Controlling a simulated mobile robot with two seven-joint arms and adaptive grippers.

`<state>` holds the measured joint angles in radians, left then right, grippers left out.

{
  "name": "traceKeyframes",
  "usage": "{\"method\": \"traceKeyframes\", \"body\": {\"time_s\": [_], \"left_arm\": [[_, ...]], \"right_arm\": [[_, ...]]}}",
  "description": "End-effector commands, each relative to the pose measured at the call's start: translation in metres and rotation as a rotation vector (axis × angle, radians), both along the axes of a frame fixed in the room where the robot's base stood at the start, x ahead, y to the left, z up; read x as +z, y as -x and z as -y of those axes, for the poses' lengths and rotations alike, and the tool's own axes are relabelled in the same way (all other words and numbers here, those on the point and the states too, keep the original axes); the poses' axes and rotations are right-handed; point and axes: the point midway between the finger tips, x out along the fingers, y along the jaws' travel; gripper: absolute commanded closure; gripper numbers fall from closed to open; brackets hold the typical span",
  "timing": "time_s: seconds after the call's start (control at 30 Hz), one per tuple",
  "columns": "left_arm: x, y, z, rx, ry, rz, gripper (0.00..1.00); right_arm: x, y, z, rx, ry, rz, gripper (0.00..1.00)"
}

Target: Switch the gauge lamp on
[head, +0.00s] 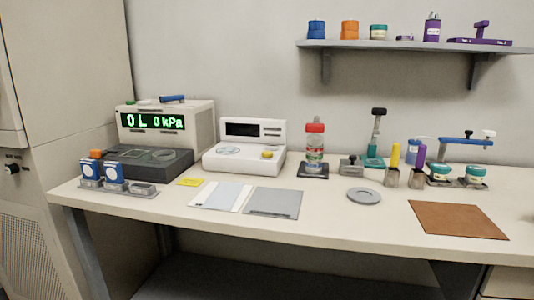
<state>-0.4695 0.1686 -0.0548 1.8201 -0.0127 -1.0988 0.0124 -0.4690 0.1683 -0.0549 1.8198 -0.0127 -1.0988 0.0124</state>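Neither of my grippers is in view. A beige instrument (200,135) with a lit green display (152,121) reading about "0L 0kPa" stands at the left of the bench. A dark panel unit (148,162) sits in front of it. A white instrument (215,160) with a dark, unlit display (255,129) and a yellow button (267,155) stands to its right. A teal stand (374,160) with a black head (379,112) rises at the back. I cannot tell which of these is the gauge lamp or where its switch is.
A shelf (415,46) hangs above. A tall cabinet (75,75) stands left. The bench front is mostly clear.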

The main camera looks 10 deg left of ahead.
Motion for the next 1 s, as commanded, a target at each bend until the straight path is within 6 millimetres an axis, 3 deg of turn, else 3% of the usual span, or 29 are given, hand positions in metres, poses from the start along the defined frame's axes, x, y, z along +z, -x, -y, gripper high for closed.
{"method": "traceKeyframes", "body": {"time_s": [0.17,0.5,1.0], "left_arm": [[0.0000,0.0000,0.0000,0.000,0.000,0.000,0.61],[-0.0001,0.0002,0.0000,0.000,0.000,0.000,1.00],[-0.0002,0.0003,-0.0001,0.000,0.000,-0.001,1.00]], "right_arm": [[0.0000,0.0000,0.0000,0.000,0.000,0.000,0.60],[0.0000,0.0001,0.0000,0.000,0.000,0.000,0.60],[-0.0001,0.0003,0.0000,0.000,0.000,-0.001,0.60]]}}
